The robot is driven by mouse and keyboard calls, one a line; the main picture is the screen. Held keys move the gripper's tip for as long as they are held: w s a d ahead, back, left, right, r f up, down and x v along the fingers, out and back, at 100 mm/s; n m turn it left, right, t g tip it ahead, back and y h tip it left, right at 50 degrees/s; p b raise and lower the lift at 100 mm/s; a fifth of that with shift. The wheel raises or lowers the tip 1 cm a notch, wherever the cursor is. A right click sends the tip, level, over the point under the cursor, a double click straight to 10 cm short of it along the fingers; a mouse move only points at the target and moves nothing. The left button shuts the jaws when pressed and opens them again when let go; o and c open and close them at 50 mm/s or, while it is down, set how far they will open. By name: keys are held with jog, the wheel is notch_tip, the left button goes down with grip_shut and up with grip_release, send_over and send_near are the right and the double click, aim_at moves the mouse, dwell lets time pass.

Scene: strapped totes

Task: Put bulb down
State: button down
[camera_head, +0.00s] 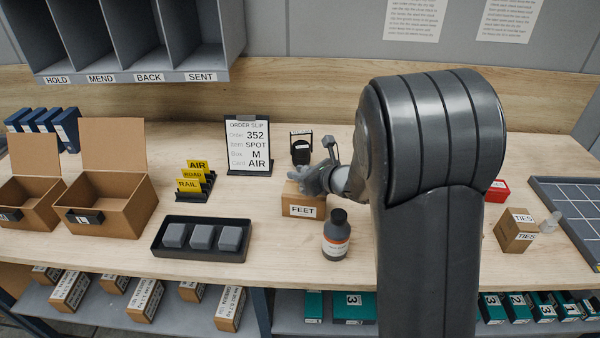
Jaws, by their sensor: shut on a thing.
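My gripper (314,182) is at the middle of the bench, by the top of a cardboard box labelled FEET (305,204). It is small in this view and partly covered by my own wrist and arm. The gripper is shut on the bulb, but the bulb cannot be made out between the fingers. I cannot tell whether the bulb touches anything below it.
A dark bottle (336,236) stands just in front. A black tray (200,240) with grey blocks and open cartons (107,205) are left. An order slip (248,147) and black holder (301,147) stand behind. A TIES box (516,231) and pale translucent object (550,222) are right.

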jog(key=c, duration=1.2)
grip_release()
jog(key=shift+c, duration=0.2)
jog(key=shift+s+d+r, duration=0.1)
jog(key=shift+d+r, duration=0.05)
jog(key=v, duration=1.1)
jog(key=shift+s+d+r, duration=0.2)
jog(key=shift+d, duration=0.1)
